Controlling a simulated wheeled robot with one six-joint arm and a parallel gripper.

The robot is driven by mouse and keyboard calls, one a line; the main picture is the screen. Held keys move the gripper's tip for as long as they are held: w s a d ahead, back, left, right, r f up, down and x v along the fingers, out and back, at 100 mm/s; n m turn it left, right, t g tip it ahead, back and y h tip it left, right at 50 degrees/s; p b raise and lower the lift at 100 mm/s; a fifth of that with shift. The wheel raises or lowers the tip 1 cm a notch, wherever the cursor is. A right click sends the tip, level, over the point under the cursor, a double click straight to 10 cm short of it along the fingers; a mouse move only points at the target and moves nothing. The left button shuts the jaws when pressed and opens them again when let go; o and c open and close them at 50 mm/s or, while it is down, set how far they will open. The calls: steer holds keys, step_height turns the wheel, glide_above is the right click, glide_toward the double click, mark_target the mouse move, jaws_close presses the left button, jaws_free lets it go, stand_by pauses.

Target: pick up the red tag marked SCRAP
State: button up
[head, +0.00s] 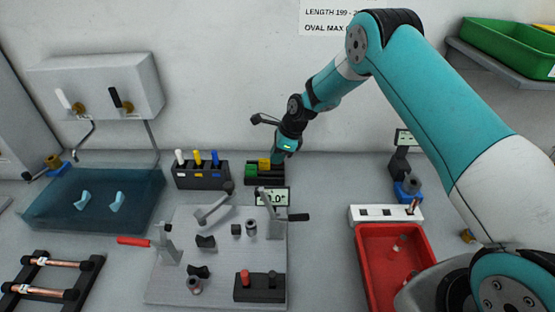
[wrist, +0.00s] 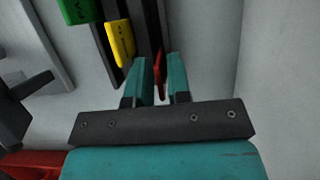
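The red tag (wrist: 159,74) stands edge-on in a slot of a black rack in the wrist view. Its marking cannot be read from this angle. My gripper (wrist: 162,72) is open, with one teal finger on each side of the red tag and a narrow gap showing. In the head view my gripper (head: 281,154) is at the right end of the black rack (head: 258,181), and the red tag cannot be made out there. A yellow tag (wrist: 121,40) and a green tag (wrist: 78,9) stand to the left in the rack.
A block with white, yellow and blue handles (head: 203,176) stands left of the rack. A small display (head: 273,197) and a metal fixture plate (head: 215,275) are in front. A red tray (head: 367,275) lies at right. The wall is close behind.

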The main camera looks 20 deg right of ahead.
jaws_close()
